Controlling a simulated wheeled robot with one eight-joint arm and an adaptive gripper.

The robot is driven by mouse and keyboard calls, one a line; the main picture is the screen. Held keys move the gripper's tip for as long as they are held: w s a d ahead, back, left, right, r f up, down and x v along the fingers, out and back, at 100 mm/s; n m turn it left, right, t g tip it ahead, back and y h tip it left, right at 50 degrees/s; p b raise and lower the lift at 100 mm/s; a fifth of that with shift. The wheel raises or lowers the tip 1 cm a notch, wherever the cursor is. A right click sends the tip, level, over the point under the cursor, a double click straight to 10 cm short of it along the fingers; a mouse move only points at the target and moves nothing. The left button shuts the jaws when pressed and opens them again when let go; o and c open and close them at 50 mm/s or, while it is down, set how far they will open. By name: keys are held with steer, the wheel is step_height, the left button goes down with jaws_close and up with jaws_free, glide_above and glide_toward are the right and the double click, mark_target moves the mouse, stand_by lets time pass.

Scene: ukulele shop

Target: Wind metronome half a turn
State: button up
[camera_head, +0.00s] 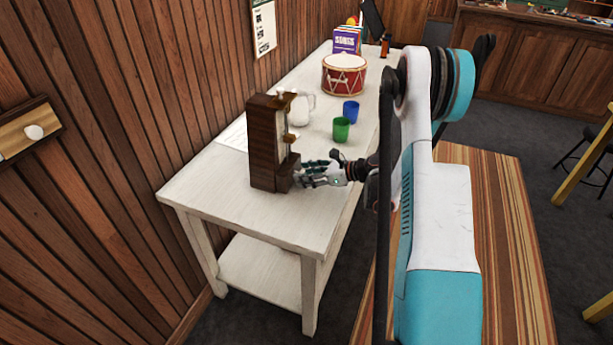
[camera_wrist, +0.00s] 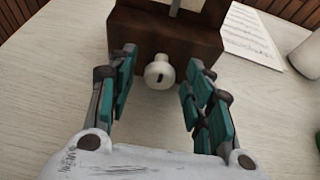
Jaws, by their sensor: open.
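The metronome (camera_head: 266,146) is a tall dark brown wooden case standing upright near the front end of the white table. In the wrist view its lower case (camera_wrist: 150,38) fills the top middle. A round cream winding knob (camera_wrist: 159,72) with a dark slot sticks out of it toward me. My gripper (camera_head: 302,176) is at the metronome's lower right side. In the wrist view my gripper (camera_wrist: 158,88) is open, with its teal-padded fingers on either side of the knob. A gap shows between the knob and each finger.
On the white table (camera_head: 240,215) stand a green cup (camera_head: 341,129), a blue cup (camera_head: 351,111), a white jug (camera_head: 301,108) and a red drum (camera_head: 344,75). Sheet music (camera_wrist: 252,38) lies behind the metronome. The table's front corner is bare.

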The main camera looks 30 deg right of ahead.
steer(key=c, duration=1)
steer(key=shift+f, duration=0.1)
steer(key=shift+c, duration=0.2)
steer(key=m+y+b, duration=0.1)
steer(key=m+g+b, duration=0.1)
steer(key=shift+w+d+f+m+y, duration=0.1)
steer(key=shift+w+m+y, duration=0.1)
steer(key=shift+m+y, duration=0.2)
steer(key=m+g+y+b, duration=0.1)
steer(key=m+y+b, duration=0.1)
steer(key=m, duration=0.1)
steer(key=shift+w+d+f+b, duration=0.1)
steer(key=shift+d+b, duration=0.05)
steer(key=shift+b, duration=0.15)
steer(key=m+y+b, duration=0.1)
steer(key=m, duration=0.2)
steer(key=shift+d+f+m+y+b, duration=0.1)
steer(key=shift+m+y+b, duration=0.2)
steer(key=shift+y+b, duration=0.1)
steer(key=shift+m+y, duration=0.7)
steer(key=shift+m, duration=0.9)
steer(key=shift+w, duration=0.1)
